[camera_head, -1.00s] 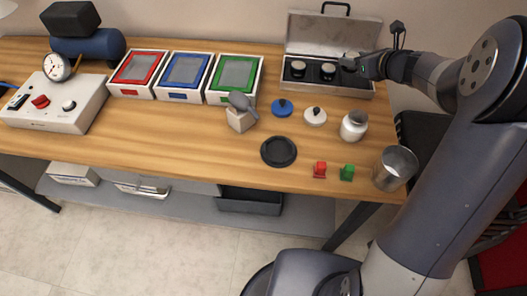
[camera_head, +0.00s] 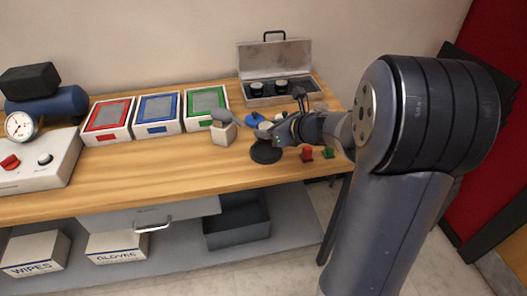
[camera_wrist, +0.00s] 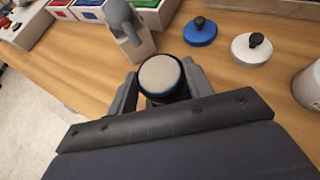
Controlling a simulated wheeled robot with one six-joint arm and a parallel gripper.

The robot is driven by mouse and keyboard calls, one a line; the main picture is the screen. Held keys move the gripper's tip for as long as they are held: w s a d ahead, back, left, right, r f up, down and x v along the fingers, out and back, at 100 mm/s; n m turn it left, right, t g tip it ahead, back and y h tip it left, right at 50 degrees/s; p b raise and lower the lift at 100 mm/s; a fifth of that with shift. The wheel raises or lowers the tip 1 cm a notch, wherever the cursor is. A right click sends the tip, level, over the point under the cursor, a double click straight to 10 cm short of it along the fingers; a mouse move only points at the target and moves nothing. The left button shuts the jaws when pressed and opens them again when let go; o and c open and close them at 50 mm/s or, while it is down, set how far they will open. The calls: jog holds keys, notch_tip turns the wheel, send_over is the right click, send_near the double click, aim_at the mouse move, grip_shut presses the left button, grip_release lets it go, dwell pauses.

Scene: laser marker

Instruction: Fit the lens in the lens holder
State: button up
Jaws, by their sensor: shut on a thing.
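My gripper (camera_wrist: 160,84) is shut on a lens (camera_wrist: 159,73), a short dark cylinder with a pale round top. In the head view the gripper (camera_head: 275,133) holds the lens (camera_head: 265,135) close above a black round disc (camera_head: 265,154), which looks like the lens holder. I cannot tell whether they touch. In the wrist view the disc is hidden below the lens and my gripper. Two more lenses (camera_head: 257,88) (camera_head: 281,86) stand in the open grey case (camera_head: 300,97) at the back.
A grey bulb-like tool on a pale block (camera_wrist: 160,10) stands just left of the gripper. A blue lid (camera_wrist: 201,31) and a white lid (camera_wrist: 251,48) lie behind it.

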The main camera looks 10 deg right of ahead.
jog(key=shift+f+b, duration=0.6)
jog(key=shift+f, duration=2.15)
jog(key=shift+f, duration=0.2)
jog(key=o, duration=1.1)
jog(key=shift+c, duration=0.2)
jog(key=shift+r, duration=0.2)
jog(key=shift+s+d+r, duration=0.1)
jog(key=shift+r, duration=0.1)
jog(key=p+v, duration=0.1)
jog(key=v, duration=1)
jog(key=shift+s, duration=0.3)
